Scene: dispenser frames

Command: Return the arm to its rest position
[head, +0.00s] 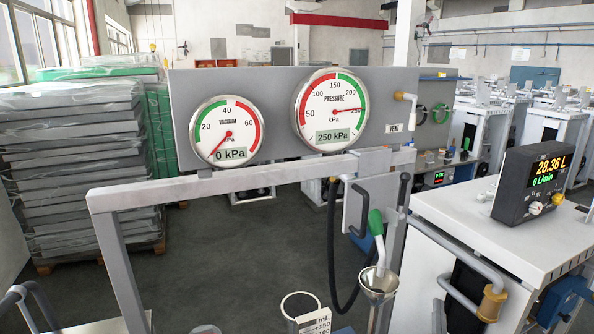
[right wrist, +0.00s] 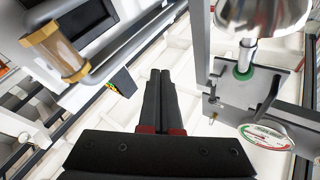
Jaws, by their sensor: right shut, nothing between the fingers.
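My right gripper (right wrist: 160,75) shows in the right wrist view. Its two black fingers lie side by side, shut, with nothing between them. I cannot make it out clearly in the head view. A dispenser frame (head: 225,187) stands ahead with a vacuum gauge (head: 226,131) reading 0 kPa and a pressure gauge (head: 331,110) reading 250 kPa. A metal bowl-shaped part (right wrist: 265,15) shows in the right wrist view. My left gripper is not in view.
A white cabinet (head: 500,235) at right carries a black meter (head: 532,182) showing 28.36 L. A brass cylinder (head: 492,303) sits on a grey pipe at its front. A clear measuring cup (head: 300,305) stands low in front. Wrapped stacks (head: 80,170) stand at left, with open floor between.

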